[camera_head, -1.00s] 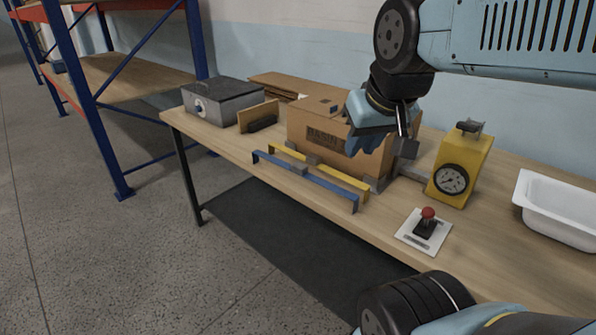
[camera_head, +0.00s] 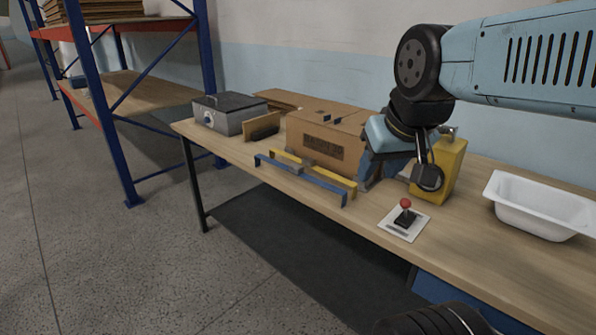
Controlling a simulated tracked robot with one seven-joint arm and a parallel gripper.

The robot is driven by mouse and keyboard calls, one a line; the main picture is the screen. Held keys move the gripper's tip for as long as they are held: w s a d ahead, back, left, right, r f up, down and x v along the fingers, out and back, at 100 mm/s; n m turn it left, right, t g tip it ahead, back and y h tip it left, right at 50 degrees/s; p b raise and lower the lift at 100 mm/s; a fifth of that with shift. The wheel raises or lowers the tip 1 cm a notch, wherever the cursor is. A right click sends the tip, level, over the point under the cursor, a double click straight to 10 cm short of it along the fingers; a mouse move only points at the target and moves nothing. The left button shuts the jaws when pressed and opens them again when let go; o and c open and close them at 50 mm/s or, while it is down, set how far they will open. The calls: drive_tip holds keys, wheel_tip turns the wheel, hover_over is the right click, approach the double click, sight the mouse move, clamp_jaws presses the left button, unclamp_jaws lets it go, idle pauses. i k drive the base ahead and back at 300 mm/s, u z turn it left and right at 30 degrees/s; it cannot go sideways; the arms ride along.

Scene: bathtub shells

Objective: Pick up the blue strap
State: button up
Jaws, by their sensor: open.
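The blue strap (camera_head: 318,182) is a long, thin bar with bent-down ends. It lies along the front edge of the wooden workbench, in front of a similar yellow strap (camera_head: 334,178). A small grey piece (camera_head: 296,167) sits between the two straps near their middle. My gripper (camera_head: 388,168) is open, to the right of the blue strap and apart from it, beside the cardboard box. My arm and wrist partly hide the gripper's fingers and what lies behind them.
A cardboard box (camera_head: 322,140) stands behind the straps. A grey metal box (camera_head: 228,115) is at the bench's left end. A yellow gauge box (camera_head: 452,165), a red-knobbed switch plate (camera_head: 398,228) and a white tub (camera_head: 540,208) are to the right. Blue-and-orange shelving (camera_head: 110,115) stands left.

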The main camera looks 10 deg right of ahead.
sight(297, 169)
drive_tip(key=z, duration=1.2)
drive_tip(key=k, duration=0.45)
drive_tip(key=u, duration=1.1)
drive_tip(key=i, duration=1)
drive_tip(key=u, duration=0.05)
